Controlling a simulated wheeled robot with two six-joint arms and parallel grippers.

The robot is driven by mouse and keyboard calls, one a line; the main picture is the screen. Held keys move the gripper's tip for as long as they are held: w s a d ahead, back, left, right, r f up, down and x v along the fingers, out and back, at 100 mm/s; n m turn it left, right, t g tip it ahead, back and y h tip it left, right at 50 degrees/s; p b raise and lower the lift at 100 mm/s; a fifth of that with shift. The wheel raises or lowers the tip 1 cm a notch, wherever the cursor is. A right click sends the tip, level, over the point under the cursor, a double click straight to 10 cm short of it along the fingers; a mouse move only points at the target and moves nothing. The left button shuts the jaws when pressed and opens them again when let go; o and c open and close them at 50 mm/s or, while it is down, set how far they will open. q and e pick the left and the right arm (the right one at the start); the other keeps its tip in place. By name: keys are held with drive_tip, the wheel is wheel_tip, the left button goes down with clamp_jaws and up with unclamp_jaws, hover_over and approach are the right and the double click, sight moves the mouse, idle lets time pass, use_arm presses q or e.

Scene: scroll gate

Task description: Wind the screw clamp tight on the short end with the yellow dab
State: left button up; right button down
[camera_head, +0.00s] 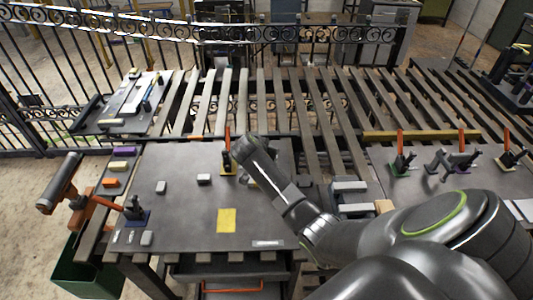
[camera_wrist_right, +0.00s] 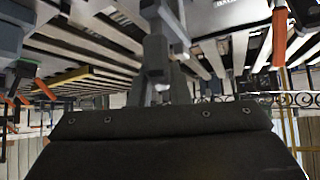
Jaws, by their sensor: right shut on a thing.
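My right arm reaches in from the lower right in the head view. Its gripper (camera_head: 245,152) is over the bench plate, close beside an upright orange-handled clamp (camera_head: 227,155) on a yellow base. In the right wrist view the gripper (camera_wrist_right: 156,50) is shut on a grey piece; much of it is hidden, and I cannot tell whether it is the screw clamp. I cannot make out a short end with a yellow dab. My left gripper is not in view.
The dark bench plate (camera_head: 180,228) carries a yellow square (camera_head: 226,220), small grey blocks and another orange-handled clamp (camera_head: 137,207) on a blue base. Several clamps stand on the right-hand plate (camera_head: 428,185). A slatted top (camera_head: 240,95) spans behind. A green bin (camera_head: 85,275) is lower left.

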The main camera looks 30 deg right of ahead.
idle(0.3)
drive_tip(key=c, duration=1.4)
unclamp_jaws()
drive_tip(key=shift+o, duration=0.2)
drive_tip(key=b+v, duration=0.4)
drive_tip(key=v, duration=1.3)
drive_tip(key=shift+a, duration=0.2)
drive_tip(key=shift+r, duration=0.1)
